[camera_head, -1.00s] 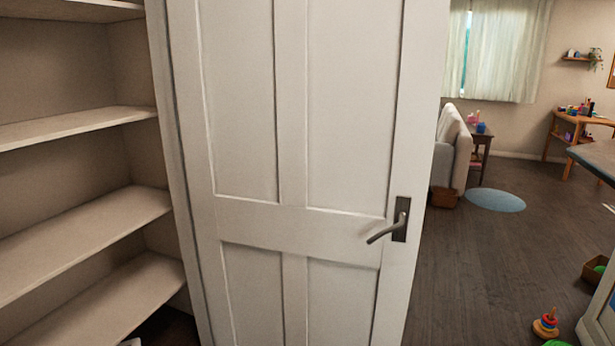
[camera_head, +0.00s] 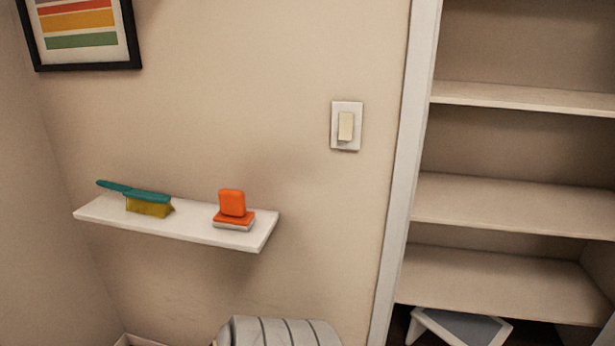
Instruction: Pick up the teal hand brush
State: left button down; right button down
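The teal hand brush (camera_head: 147,196) lies on a white wall shelf (camera_head: 190,227) at the left of the head view. Its teal handle points left and its yellow bristles face down on the shelf. Nothing covers it. Neither my left nor my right gripper is in view.
An orange and white object (camera_head: 233,212) stands on the same shelf, right of the brush. A grey ribbed rounded object (camera_head: 280,332) is below. A step stool (camera_head: 460,326) sits at the closet's bottom.

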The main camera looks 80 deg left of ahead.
aim_at(133, 193)
jog(key=u, duration=3.55)
